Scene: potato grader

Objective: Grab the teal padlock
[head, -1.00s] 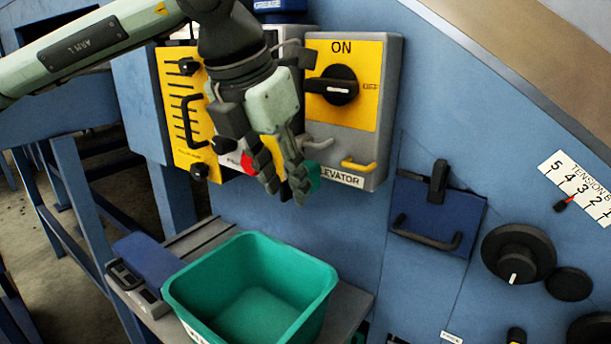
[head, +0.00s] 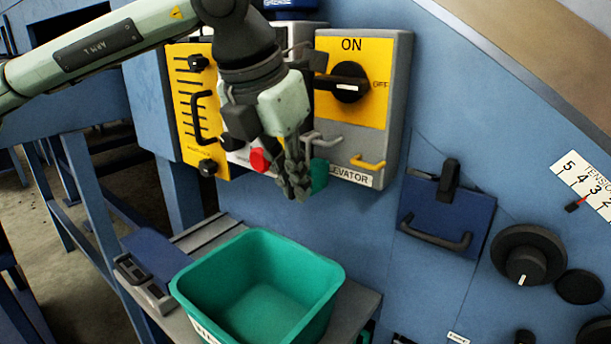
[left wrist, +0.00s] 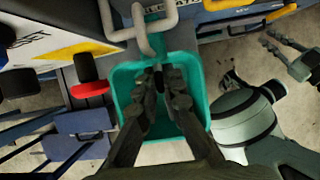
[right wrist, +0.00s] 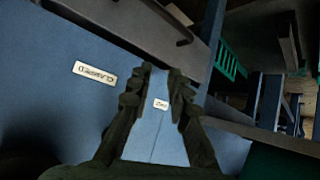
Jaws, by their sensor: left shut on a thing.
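The teal padlock (head: 319,176) shows in the head view at the lower edge of the grey ELEVATOR switch box, just below a grey staple (head: 321,139). My left gripper (head: 297,188) points down in front of it, its fingers close together and shut on it; they hide part of its body. In the left wrist view my left fingers (left wrist: 166,78) lie below a grey loop (left wrist: 146,35); the padlock's body is hard to tell there from the teal tub behind. My right gripper (right wrist: 157,85) is open and empty in the right wrist view, before a blue panel.
A teal tub (head: 185,297) stands on a shelf below my left gripper. The switch box has a black knob (head: 347,82) and a yellow handle (head: 368,162). A red part (head: 259,160) is left of the fingers. A dark blue hatch (head: 447,214) is right.

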